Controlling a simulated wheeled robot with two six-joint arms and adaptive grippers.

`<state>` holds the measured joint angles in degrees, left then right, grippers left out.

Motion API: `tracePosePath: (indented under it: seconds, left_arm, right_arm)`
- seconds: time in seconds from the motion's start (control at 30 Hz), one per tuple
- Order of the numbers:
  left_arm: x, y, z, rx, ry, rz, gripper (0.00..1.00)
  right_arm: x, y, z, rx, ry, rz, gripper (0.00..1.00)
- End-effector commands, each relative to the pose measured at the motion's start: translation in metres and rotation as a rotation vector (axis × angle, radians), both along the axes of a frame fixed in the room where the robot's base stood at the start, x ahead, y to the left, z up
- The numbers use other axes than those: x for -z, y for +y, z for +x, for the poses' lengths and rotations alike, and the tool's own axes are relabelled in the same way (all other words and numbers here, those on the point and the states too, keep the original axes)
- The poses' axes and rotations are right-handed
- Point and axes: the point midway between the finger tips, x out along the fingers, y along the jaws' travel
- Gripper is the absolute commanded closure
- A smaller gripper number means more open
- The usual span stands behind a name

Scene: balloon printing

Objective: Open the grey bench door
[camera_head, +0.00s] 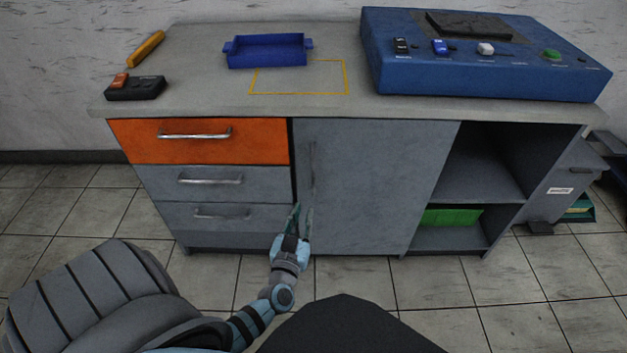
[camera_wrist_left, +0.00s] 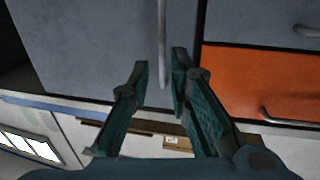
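The grey bench door (camera_head: 375,185) is shut, in the middle of the bench front. Its upright bar handle (camera_head: 312,165) runs along the door's left edge. In the left wrist view, the handle (camera_wrist_left: 162,45) lies in line with the gap between the two fingertips (camera_wrist_left: 160,75). I cannot tell whether any finger touches it. The door (camera_wrist_left: 100,45) fills the upper left of that view. My right gripper is not in view.
Left of the door is an orange drawer (camera_head: 200,141) above two grey drawers (camera_head: 215,184). Right of it are open shelves with a green box (camera_head: 450,217). A blue tray (camera_head: 267,53) and a blue machine (camera_head: 480,65) stand on top. Tiled floor in front is free.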

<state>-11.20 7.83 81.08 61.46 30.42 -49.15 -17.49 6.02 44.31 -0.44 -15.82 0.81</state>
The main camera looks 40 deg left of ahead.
Motion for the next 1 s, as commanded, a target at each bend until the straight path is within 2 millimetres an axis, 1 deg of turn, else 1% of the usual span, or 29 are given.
tracePosePath:
  seconds: [0.03,0.17,0.27,0.4,0.53,0.7,1.0]
  left_arm:
    - [-0.002,0.004,0.004,-0.011,-0.015,-0.001,0.82]
    - [-0.007,0.014,0.023,-0.015,-0.020,0.002,0.82]
    - [-0.006,0.027,0.048,-0.015,-0.019,0.002,0.82]
    - [-0.004,0.045,0.085,-0.015,-0.018,0.001,0.82]
    - [-0.004,0.057,0.109,-0.015,-0.016,0.000,0.82]
    - [-0.006,0.064,0.125,-0.014,-0.014,-0.001,0.82]
    - [-0.008,0.066,0.129,-0.013,-0.013,-0.001,0.82]
  right_arm:
    - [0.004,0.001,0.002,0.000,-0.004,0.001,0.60]
    - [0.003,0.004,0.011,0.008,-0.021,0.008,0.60]
    - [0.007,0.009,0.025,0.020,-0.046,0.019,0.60]
    - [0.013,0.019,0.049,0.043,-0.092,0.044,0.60]
    - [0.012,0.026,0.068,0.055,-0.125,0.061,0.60]
    - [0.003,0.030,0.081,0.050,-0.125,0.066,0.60]
    - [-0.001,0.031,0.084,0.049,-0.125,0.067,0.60]
